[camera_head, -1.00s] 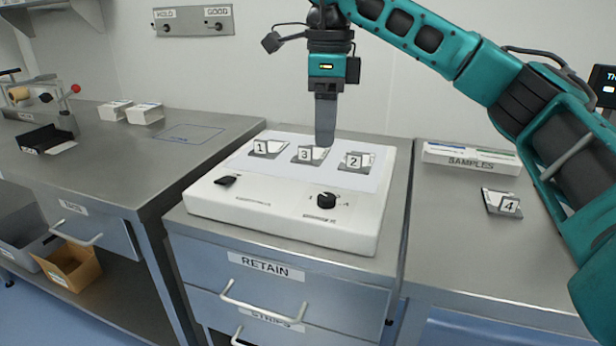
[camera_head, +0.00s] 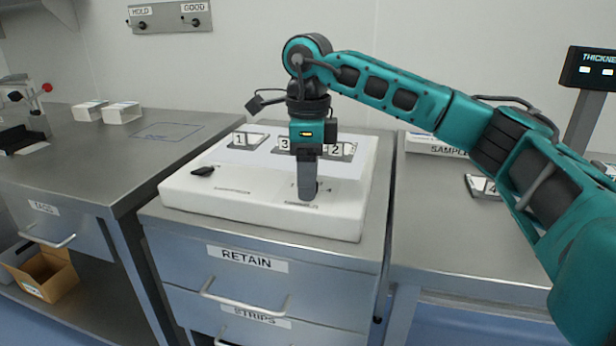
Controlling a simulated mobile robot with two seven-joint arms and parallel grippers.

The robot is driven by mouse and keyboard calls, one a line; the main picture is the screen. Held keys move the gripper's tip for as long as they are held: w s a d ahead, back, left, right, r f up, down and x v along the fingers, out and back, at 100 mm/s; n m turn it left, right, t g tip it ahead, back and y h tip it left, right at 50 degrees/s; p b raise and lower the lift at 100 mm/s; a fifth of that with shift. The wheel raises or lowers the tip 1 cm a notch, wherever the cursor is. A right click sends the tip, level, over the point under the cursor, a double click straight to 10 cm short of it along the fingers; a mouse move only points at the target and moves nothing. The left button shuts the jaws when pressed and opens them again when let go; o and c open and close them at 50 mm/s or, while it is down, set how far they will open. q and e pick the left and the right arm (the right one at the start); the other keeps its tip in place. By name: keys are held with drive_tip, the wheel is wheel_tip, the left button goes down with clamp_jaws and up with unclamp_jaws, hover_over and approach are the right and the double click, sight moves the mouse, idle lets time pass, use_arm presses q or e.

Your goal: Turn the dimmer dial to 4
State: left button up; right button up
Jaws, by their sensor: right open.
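The white light box (camera_head: 255,205) stands on the middle cabinet. The dimmer dial is hidden behind my right gripper's fingers; only bits of its printed scale show beside them. My right gripper (camera_head: 308,193) points down at the right front of the box's top, over the dial's place. It is open. I cannot tell whether the fingers touch the dial or are around it. My left gripper is out of view.
Cards 1 (camera_head: 240,141), 3 (camera_head: 285,145) and 2 (camera_head: 336,150) lie on the light panel. A black switch (camera_head: 203,171) sits at the box's left front. Card 4 (camera_head: 489,187) lies on the right counter, partly behind my arm.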

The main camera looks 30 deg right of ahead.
drive_tip(key=shift+c, duration=0.2)
drive_tip(key=shift+c, duration=1.4)
drive_tip(key=c, duration=0.7)
